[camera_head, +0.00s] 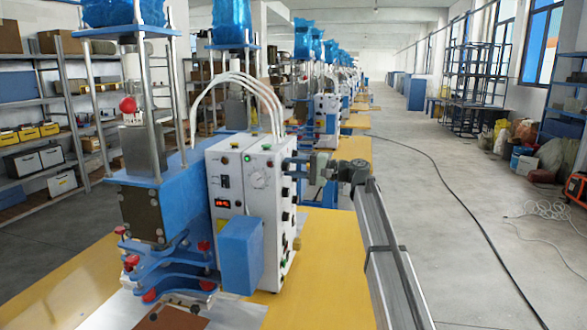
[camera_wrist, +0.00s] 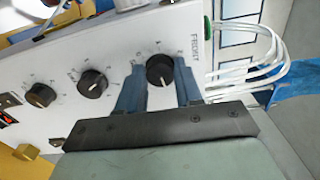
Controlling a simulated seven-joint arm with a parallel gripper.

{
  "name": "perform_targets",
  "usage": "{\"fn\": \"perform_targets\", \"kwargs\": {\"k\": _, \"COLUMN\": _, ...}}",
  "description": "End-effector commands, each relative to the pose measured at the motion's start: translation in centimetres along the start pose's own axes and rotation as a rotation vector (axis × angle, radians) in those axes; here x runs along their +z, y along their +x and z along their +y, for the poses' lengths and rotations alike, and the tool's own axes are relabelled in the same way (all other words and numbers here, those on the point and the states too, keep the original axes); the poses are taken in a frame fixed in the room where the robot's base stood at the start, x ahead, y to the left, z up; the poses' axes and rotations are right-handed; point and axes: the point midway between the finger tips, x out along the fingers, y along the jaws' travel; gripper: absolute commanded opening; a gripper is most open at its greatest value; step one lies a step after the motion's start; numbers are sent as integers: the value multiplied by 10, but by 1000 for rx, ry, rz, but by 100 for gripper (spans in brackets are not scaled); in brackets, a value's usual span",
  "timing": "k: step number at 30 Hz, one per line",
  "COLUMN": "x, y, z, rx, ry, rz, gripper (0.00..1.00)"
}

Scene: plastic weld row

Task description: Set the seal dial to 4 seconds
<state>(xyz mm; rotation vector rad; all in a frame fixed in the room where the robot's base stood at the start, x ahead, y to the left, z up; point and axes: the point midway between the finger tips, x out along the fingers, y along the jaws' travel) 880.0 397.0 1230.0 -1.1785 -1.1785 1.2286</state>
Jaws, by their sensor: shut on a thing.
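The white control box (camera_head: 240,180) of the blue welding machine stands on the yellow table, with black dials down its right side panel. My gripper (camera_head: 293,166) reaches that panel from the right, near its top. In the wrist view, my gripper (camera_wrist: 160,72) has its two blue fingers on either side of a black dial (camera_wrist: 160,70), shut on it. A white pointer line shows on this dial, but its scale is partly hidden and too small to read. I cannot tell from the label which dial this is. Two more dials, the middle one (camera_wrist: 92,83) and the far one (camera_wrist: 40,95), sit to its left.
White hoses (camera_head: 245,85) arch over the box, and they also show beside the dial in the wrist view (camera_wrist: 245,75). A blue box (camera_head: 241,255) juts from the front. A green lamp (camera_wrist: 208,25) is near the held dial.

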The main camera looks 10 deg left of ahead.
Motion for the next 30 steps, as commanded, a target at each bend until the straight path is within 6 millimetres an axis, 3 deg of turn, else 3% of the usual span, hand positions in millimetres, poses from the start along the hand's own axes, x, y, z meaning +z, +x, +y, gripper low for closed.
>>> {"fn": "perform_targets", "kwargs": {"k": 11, "x": 0, "y": 0, "z": 0, "rx": 0, "ry": -3, "rz": 0, "gripper": 5}}
{"fn": "perform_targets", "kwargs": {"k": 12, "x": 0, "y": 0, "z": 0, "rx": 0, "ry": -3, "rz": 0, "gripper": 38}}
{"fn": "perform_targets", "kwargs": {"k": 18, "x": 0, "y": 0, "z": 0, "rx": 0, "ry": -2, "rz": 0, "gripper": 57}}
{"fn": "perform_targets", "kwargs": {"k": 30, "x": 0, "y": -6, "z": 0, "rx": 0, "ry": -2, "rz": 0, "gripper": 60}}
